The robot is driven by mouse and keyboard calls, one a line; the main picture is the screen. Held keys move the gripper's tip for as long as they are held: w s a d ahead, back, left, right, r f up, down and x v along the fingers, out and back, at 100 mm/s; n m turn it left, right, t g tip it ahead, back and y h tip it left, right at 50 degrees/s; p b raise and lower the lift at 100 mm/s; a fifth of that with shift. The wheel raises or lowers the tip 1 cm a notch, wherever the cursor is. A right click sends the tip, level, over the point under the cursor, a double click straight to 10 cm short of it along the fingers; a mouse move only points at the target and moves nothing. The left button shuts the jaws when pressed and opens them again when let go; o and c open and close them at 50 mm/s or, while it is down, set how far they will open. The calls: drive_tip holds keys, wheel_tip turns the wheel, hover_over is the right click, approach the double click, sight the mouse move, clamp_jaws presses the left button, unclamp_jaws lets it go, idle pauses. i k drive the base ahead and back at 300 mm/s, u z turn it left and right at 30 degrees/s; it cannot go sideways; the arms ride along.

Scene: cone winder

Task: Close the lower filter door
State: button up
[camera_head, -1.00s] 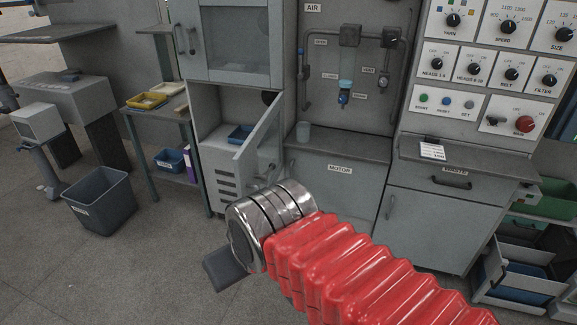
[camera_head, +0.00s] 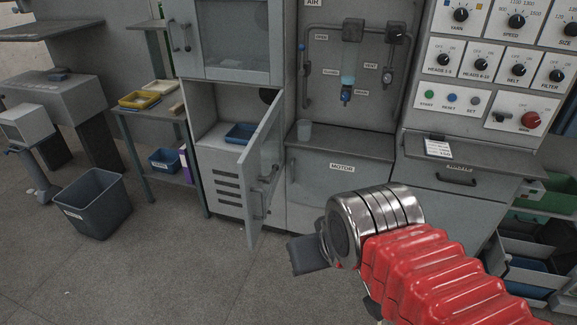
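My gripper (camera_head: 308,254) shows only as a dark grey block at the end of my red-sleeved arm, below and to the right of the door. It appears apart from the door. Its fingertips are mostly hidden by the metal wrist, so its opening cannot be judged.
A blue tray (camera_head: 240,134) sits inside the open cabinet. The upper door (camera_head: 235,42) above is shut. A shelf rack (camera_head: 150,116) and a grey bin (camera_head: 95,204) stand left. The motor cabinet (camera_head: 325,172) is right of the door. The floor in front is clear.

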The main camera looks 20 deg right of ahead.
sight(255, 204)
drive_tip(key=z, duration=0.15)
drive_tip(key=i, duration=1)
drive_tip(key=u, duration=0.55)
drive_tip(key=k, duration=1.35)
drive_tip(key=u, duration=0.9)
drive_tip(key=i, duration=1.25)
drive_tip(key=z, duration=0.3)
